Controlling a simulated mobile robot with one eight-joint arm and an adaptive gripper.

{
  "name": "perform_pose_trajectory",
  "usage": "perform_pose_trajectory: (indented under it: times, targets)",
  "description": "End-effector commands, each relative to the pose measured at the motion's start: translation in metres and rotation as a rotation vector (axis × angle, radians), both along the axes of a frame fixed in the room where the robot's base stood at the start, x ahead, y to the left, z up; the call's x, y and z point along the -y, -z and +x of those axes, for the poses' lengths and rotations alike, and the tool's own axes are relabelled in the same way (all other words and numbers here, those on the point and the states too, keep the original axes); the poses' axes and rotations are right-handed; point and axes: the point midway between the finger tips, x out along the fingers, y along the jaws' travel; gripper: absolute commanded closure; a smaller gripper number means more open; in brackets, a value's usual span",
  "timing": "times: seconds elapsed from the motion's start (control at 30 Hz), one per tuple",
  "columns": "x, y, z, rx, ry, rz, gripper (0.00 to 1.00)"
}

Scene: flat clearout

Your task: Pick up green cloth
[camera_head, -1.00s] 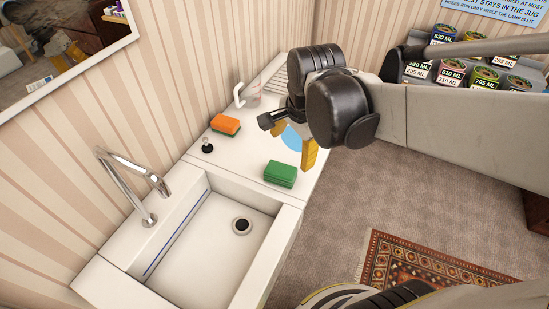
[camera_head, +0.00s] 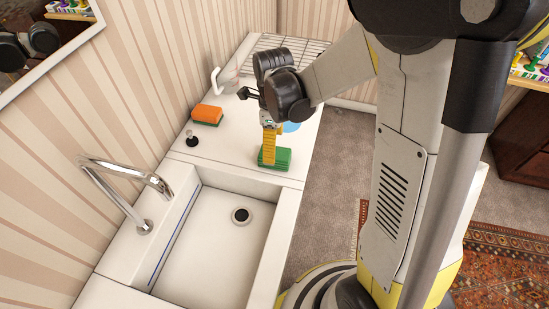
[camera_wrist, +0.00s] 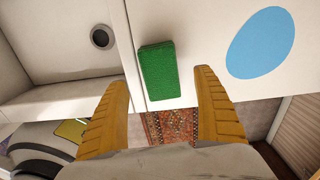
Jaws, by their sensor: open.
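The green cloth (camera_head: 282,158) looks like a thick green block lying on the white counter, behind the sink's far edge. In the wrist view it is the green block (camera_wrist: 158,70), between and beyond my two yellow fingers. My gripper (camera_wrist: 168,95) is open and empty, with one finger on either side of the cloth's line. In the head view my gripper (camera_head: 269,150) is over the cloth, and a yellow finger hides part of it. I cannot tell whether the finger touches it.
The sink (camera_head: 208,245) with a chrome faucet (camera_head: 120,180) is at the front. An orange sponge (camera_head: 207,114) and a dark-topped stopper (camera_head: 192,139) stand left on the counter. A blue disc (camera_wrist: 261,42) lies beside the cloth. A wire rack (camera_head: 295,57) and a white-handled jug (camera_head: 226,78) are behind.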

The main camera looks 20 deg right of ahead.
Motion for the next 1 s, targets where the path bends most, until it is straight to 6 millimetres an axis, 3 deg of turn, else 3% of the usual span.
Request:
perform_pose_trajectory:
  times: [0.27, 0.5, 0.53, 0.7, 1.0]
  targets:
    - [0.004, 0.044, -0.002, 0.000, -0.001, 0.000, 0.21]
    - [0.004, 0.046, -0.002, 0.000, -0.001, 0.000, 0.21]
    - [0.004, 0.046, -0.002, 0.000, -0.001, 0.000, 0.23]
    - [0.004, 0.046, -0.002, 0.000, -0.001, 0.000, 0.75]
    - [0.004, 0.046, -0.002, 0.000, -0.001, 0.000, 0.78]
